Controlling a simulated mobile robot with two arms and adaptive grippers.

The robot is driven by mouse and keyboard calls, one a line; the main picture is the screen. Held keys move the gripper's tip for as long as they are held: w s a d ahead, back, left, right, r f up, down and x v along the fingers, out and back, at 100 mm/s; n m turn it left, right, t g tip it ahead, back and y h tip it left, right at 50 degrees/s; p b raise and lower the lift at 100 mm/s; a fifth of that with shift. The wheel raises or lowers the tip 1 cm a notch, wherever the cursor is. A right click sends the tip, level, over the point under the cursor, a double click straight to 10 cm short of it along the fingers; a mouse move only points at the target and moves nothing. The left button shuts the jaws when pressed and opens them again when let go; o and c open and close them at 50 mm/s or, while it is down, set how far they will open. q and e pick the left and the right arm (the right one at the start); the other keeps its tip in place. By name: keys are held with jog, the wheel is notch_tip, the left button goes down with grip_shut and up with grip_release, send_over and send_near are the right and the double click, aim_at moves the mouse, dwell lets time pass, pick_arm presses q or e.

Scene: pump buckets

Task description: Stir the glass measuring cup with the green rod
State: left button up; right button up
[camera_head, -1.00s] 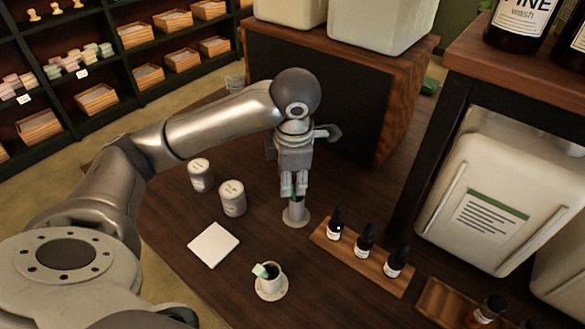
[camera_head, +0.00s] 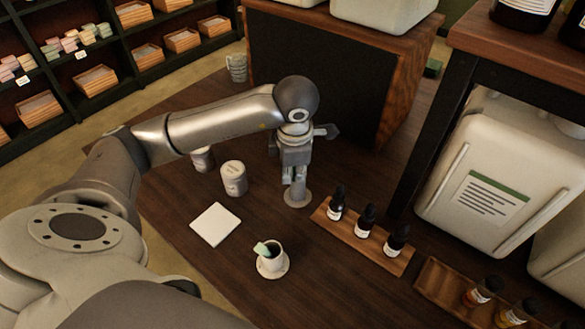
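My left gripper (camera_head: 294,174) points down over a small light-grey round-based holder (camera_head: 298,196) on the dark table. Its fingertips are at the top of the holder. The green rod is not clearly visible; the fingers hide the top of the holder, and I cannot tell whether they are shut on anything. A clear ribbed vessel (camera_head: 237,68), possibly the glass measuring cup, stands at the table's far left edge. My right gripper is out of view.
Two lidded tins (camera_head: 233,178) stand left of the gripper, one partly behind my arm. A white square pad (camera_head: 215,224) lies in front of them. A wooden tray (camera_head: 365,240) of dropper bottles is to the right.

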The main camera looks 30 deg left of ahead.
pick_arm(q)
jog(key=shift+r, duration=0.1)
grip_shut()
notch_tip(320, 180, up, 9)
jog(key=s+p, duration=0.2)
jog(key=p, duration=0.3)
jog(key=shift+s+p, duration=0.2)
jog(key=shift+p, duration=0.1)
dwell(0.6)
